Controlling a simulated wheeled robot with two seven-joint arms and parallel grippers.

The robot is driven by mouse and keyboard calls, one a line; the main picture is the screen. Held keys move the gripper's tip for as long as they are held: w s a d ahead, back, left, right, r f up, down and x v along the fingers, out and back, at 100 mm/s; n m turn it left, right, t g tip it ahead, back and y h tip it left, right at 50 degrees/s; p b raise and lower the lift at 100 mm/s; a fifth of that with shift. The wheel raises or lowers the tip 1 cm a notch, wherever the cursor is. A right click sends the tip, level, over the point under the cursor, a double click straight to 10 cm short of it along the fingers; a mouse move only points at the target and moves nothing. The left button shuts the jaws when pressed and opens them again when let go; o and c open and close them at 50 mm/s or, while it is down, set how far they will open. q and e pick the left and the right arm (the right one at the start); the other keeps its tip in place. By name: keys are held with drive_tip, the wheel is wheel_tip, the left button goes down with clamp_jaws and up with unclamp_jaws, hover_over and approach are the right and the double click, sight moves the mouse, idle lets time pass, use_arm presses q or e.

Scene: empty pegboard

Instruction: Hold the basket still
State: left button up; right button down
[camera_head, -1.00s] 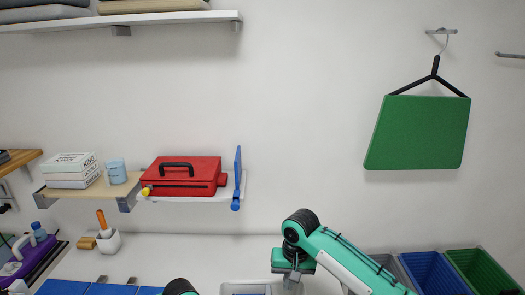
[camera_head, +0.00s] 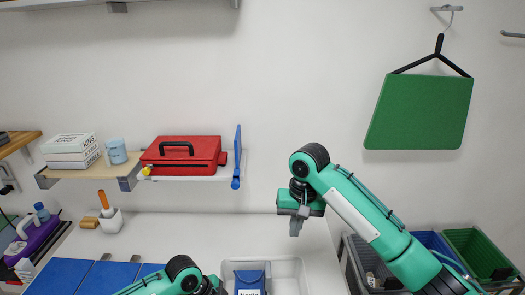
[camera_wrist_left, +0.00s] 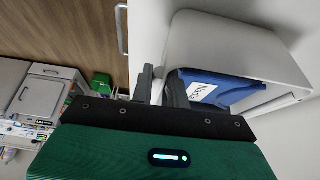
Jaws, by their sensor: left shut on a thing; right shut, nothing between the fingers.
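The basket (camera_head: 290,275) is a white, open bin at the bottom middle of the head view, cut off by the frame. A blue item (camera_head: 250,282) with a white label stands inside it. In the left wrist view the basket (camera_wrist_left: 240,42) lies at the right, with the blue item (camera_wrist_left: 225,92) in it. My left gripper (camera_wrist_left: 160,88) is shut on the basket's wall, one dark finger on each side. In the head view its fingers are out of frame. My right gripper (camera_head: 296,230) is shut and empty, above and behind the basket.
Grey, blue and green bins (camera_head: 470,248) stand at the right. Blue trays (camera_head: 105,278) lie at the lower left. A white cup with an orange-handled tool (camera_head: 110,220) stands behind them. A shelf holds a red case (camera_head: 185,157). The white surface behind the basket is clear.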

use_arm(q)
drive_tip(key=o, duration=0.9)
drive_tip(key=shift+o, duration=0.2)
drive_tip(key=shift+r, duration=0.1)
wheel_tip(320, 180, up, 6)
drive_tip(key=p, duration=0.5)
drive_tip(key=shift+p, duration=0.35)
